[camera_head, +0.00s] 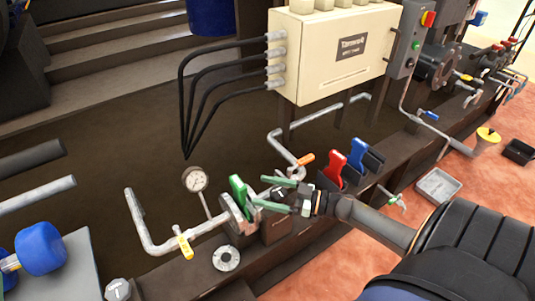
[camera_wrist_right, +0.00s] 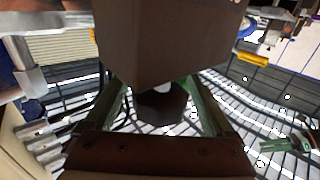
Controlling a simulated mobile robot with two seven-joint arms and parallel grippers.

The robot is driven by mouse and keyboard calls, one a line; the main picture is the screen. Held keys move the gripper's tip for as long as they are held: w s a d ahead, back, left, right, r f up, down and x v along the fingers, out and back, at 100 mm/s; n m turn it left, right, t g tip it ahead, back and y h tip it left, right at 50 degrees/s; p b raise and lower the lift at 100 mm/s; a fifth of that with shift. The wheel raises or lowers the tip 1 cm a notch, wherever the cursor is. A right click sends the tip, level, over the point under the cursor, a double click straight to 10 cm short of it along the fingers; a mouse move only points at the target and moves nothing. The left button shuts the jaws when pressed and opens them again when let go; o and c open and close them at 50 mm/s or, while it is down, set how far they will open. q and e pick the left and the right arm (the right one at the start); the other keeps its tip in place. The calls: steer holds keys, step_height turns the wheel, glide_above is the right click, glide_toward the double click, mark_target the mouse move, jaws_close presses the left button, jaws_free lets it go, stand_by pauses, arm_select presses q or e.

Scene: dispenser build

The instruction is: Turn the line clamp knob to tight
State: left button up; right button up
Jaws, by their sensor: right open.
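My right gripper (camera_head: 262,194) reaches in from the right in the head view, its two green fingers spread and pointing left. A dark knob (camera_head: 281,191) with a pale mark shows between the fingers, close to the brown block. In the right wrist view a dark, faceted knob (camera_wrist_right: 160,108) lies between the open fingers (camera_wrist_right: 163,98), under a large brown block (camera_wrist_right: 165,40). I cannot tell whether the fingers touch it, nor read its setting. Another dark knob (camera_head: 118,290) with a pale mark sits at the lower left. My left gripper is not in view.
A pressure gauge (camera_head: 195,180), yellow-handled pipe (camera_head: 184,246), red handle (camera_head: 334,166) and blue handle (camera_head: 357,153) stand nearby. A cream control box (camera_head: 335,50) is behind.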

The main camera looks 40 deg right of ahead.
steer(key=shift+c, duration=0.3)
steer(key=c, duration=1.3)
steer(key=shift+r+p, duration=0.1)
steer(key=shift+p, duration=0.3)
steer(key=m+t+h+p, duration=0.1)
steer(key=m+h+p, duration=0.1)
steer(key=h, duration=0.1)
steer(key=d+m+t+h+p, duration=0.1)
steer(key=m+h+p, duration=0.1)
steer(key=h, duration=0.1)
steer(key=m+t+h+p, duration=0.1)
steer(key=m+h+p, duration=0.1)
steer(key=p, duration=0.1)
steer(key=shift+w+d+h, duration=0.15)
steer(key=shift+w+h, duration=0.05)
steer(key=shift+h, duration=0.2)
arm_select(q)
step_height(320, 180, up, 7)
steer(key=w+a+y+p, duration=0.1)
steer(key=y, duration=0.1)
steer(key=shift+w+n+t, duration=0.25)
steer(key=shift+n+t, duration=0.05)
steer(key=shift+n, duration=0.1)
arm_select(e)
steer(key=shift+d+f+m+h, duration=0.1)
steer(key=shift+d+m+h, duration=0.15)
steer(key=shift+m+h, duration=0.85)
steer(key=shift+d+f+m+h, duration=0.1)
steer(key=shift+d+m+h, duration=0.35)
steer(key=shift+h, duration=1.05)
